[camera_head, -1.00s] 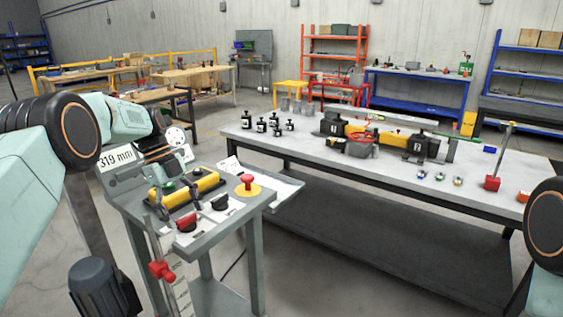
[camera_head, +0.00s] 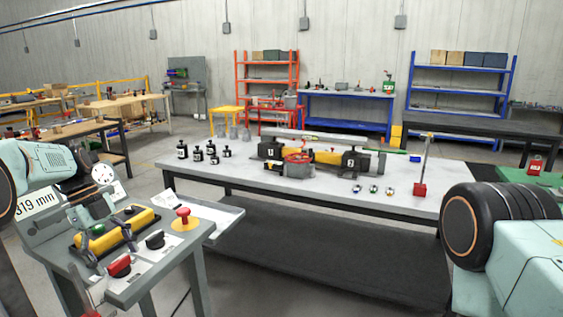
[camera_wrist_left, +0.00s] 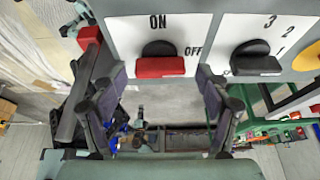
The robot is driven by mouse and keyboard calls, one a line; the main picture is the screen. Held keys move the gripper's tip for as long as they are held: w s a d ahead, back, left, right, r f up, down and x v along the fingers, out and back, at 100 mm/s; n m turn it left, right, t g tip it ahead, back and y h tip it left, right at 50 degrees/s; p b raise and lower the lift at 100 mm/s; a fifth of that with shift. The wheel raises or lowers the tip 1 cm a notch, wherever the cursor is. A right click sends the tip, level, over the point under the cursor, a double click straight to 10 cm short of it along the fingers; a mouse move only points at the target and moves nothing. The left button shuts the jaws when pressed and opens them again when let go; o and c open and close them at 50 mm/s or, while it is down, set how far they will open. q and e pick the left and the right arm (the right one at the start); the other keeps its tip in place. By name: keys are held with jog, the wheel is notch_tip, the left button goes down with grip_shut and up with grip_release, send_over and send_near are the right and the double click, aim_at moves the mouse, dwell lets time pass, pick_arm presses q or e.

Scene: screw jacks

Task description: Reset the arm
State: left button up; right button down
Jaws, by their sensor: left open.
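My left gripper (camera_head: 107,237) is over the control stand (camera_head: 190,262), its dark fingers in front of a yellow bar (camera_head: 143,217). In the left wrist view my left gripper (camera_wrist_left: 164,100) is open, with nothing between its fingers. A red-faced knob (camera_wrist_left: 160,66) marked ON and OFF lies just beyond the fingertips; it also shows in the head view (camera_head: 120,266). A black knob (camera_wrist_left: 257,62) with numbers sits beside it, also in the head view (camera_head: 155,240). My gripper does not visibly hold either knob. My right gripper is out of view; only its arm shows at the right.
A red mushroom button (camera_head: 183,213) on a yellow base is on the stand. A display (camera_head: 37,204) seems to read 319 mm. A long table (camera_head: 330,196) behind carries black weights (camera_head: 197,154), a yellow-and-black device (camera_head: 325,157) and a red-based stand (camera_head: 420,188). Floor shows between stand and table.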

pick_arm(q)
jog(key=shift+s+n+t+h+b, duration=0.25)
jog(key=shift+n+t+b, duration=0.25)
jog(key=shift+n, duration=0.8)
jog(key=shift+w+d+n, duration=0.1)
jog(key=shift+w+n, duration=0.1)
jog(key=shift+n, duration=0.2)
